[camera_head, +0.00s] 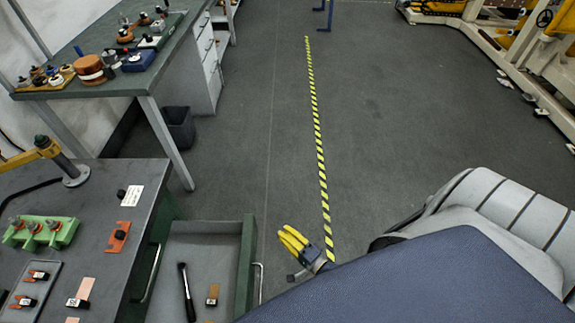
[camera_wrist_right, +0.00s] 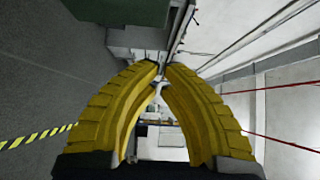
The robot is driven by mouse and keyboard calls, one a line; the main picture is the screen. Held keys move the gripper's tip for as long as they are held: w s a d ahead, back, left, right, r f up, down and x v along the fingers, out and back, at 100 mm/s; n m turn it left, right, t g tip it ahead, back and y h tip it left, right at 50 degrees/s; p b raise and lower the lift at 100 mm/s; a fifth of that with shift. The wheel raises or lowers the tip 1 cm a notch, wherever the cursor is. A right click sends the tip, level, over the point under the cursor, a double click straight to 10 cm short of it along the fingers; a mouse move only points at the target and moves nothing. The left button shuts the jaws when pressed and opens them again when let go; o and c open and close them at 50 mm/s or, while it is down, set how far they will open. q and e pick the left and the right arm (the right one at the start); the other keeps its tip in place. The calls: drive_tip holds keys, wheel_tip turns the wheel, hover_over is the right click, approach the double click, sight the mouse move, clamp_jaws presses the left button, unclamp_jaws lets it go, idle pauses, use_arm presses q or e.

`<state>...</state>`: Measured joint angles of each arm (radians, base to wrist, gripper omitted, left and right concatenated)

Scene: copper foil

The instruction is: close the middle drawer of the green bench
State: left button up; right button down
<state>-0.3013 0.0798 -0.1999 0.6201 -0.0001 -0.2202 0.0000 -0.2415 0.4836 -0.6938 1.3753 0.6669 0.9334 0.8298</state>
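The green bench (camera_head: 142,215) is at the lower left, with a dark grey top. One drawer (camera_head: 205,245) is pulled out to the right. Its green front panel (camera_head: 246,268) carries a metal handle (camera_head: 260,282). The head view does not clearly show which level it is on. My right gripper (camera_head: 291,240) is beyond and to the right of the panel, apart from it. Its yellow fingers meet or nearly meet at the tips in the right wrist view (camera_wrist_right: 162,65), with nothing visibly held. My left gripper is not in view.
The drawer holds a black-handled tool (camera_head: 187,292) and a small brown block (camera_head: 212,295). Another handle (camera_head: 151,274) is on the bench face. Grey floor with a striped yellow line (camera_head: 319,150) lies open to the right. A second bench (camera_head: 150,75) and a bin (camera_head: 179,128) stand behind.

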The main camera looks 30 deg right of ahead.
drive_tip(key=w+a, duration=0.4)
drive_tip(key=w, duration=0.4)
drive_tip(key=shift+a, duration=0.2)
